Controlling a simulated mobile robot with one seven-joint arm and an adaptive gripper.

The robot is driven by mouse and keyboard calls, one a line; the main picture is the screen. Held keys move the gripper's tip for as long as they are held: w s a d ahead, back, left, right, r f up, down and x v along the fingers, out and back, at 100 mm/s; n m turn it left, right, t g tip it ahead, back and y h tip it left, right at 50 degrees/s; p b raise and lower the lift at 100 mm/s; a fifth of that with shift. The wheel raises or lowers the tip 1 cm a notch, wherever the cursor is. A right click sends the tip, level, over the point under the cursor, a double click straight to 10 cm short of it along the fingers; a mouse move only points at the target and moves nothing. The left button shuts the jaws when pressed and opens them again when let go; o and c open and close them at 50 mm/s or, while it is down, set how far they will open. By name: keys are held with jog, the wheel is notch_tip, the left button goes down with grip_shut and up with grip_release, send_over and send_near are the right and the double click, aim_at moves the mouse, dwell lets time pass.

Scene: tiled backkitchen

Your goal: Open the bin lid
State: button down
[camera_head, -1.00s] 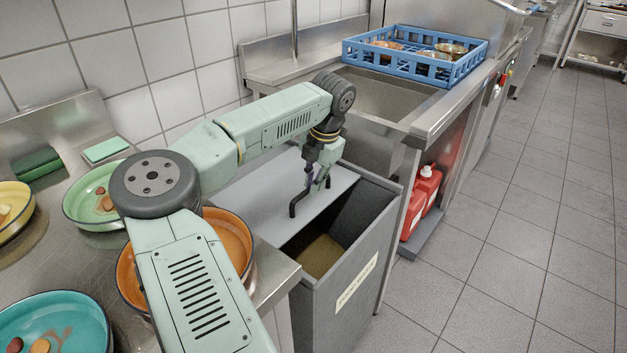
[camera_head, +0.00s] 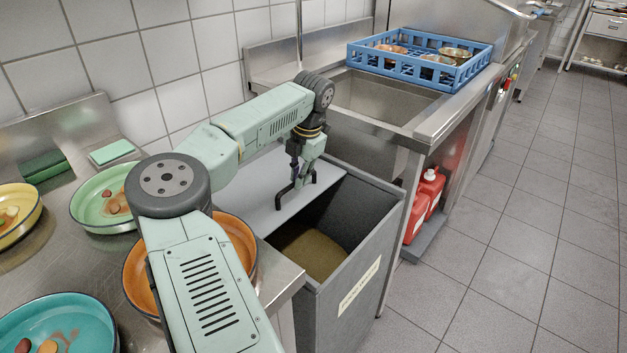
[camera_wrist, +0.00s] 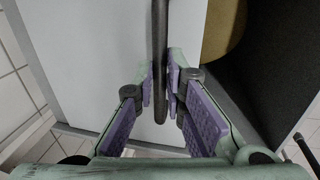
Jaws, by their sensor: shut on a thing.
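The grey bin (camera_head: 345,290) stands between the counter and the sink, with a label on its front. Its light grey lid (camera_head: 262,181) is slid part of the way back, toward the wall side, and the front part of the bin is open, showing brownish contents (camera_head: 314,252). A dark bar handle (camera_head: 281,197) stands on the lid near its front edge; in the wrist view the handle (camera_wrist: 160,60) runs between the purple finger pads. My gripper (camera_head: 300,180) is shut on the handle, above the lid; it also shows in the wrist view (camera_wrist: 160,88).
At left, the steel counter (camera_head: 75,245) holds several coloured plates with food scraps, and an orange bowl (camera_head: 240,240) sits near my arm. A blue crate (camera_head: 425,62) stands by the sink (camera_head: 385,98). Red canisters (camera_head: 425,200) stand below. The tiled floor at right is clear.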

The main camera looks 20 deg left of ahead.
jog(key=shift+w+a, duration=0.2)
jog(key=shift+a, duration=0.3)
jog(key=shift+w+a, duration=0.2)
jog(key=shift+a, duration=0.3)
jog(key=c, duration=1.7)
grip_release()
jog(key=shift+o, duration=0.2)
jog(key=shift+r, duration=0.1)
notch_tip(320, 180, up, 12)
jog(key=d, duration=0.2)
jog(key=shift+s, duration=0.45)
jog(key=shift+d+f, duration=0.1)
jog(key=shift+f, duration=0.1)
